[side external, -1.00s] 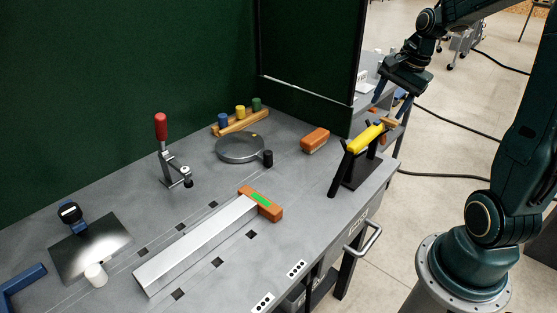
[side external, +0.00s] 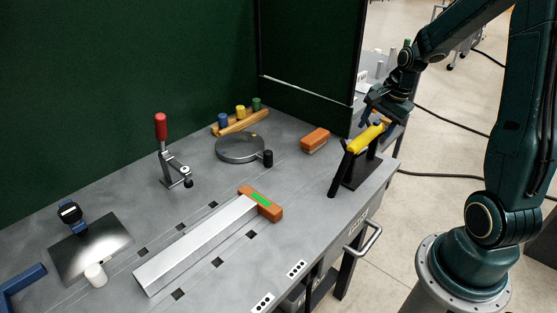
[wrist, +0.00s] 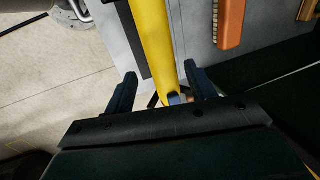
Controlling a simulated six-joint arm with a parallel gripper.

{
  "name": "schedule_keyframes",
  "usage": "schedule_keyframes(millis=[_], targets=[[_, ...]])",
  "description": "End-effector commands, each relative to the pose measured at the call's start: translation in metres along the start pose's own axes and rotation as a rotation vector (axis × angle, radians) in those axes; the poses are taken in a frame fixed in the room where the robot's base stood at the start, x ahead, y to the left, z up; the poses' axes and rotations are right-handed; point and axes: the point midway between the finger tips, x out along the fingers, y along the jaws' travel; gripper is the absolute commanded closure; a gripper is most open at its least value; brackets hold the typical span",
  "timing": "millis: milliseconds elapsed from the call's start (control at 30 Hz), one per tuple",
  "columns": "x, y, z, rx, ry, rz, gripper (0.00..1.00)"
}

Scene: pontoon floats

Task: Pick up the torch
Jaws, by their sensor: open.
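The torch (side external: 365,139) has a yellow handle and lies on a black stand (side external: 364,172) at the right end of the bench. My gripper (side external: 372,118) is open just above the far end of the torch. In the wrist view the yellow handle (wrist: 152,38) runs down between the two dark fingers of my gripper (wrist: 160,72), with a finger on each side and a gap to each. The torch's far end is partly hidden behind my gripper in the side view. I cannot tell whether the fingers reach down beside the handle.
An orange-brown brush-like block (side external: 314,139) lies left of the stand. A round grey plate (side external: 240,149), a red-handled clamp (side external: 161,128), a rack of coloured pegs (side external: 240,121) and a long metal bar (side external: 197,245) are farther left. A dark green screen (side external: 306,94) stands behind.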

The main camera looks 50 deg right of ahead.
Motion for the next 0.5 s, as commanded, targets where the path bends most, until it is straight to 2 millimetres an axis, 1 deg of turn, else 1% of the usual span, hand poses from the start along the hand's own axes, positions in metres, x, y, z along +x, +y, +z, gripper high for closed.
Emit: schedule_keyframes(millis=[267, 367, 500], targets=[[0.003, 0.0, 0.0, 0.0, 0.0, 0.0, 0.45], [0.008, -0.001, 0.001, -0.001, -0.002, 0.002, 0.45], [0.021, -0.003, 0.001, -0.001, -0.003, 0.003, 0.45]])
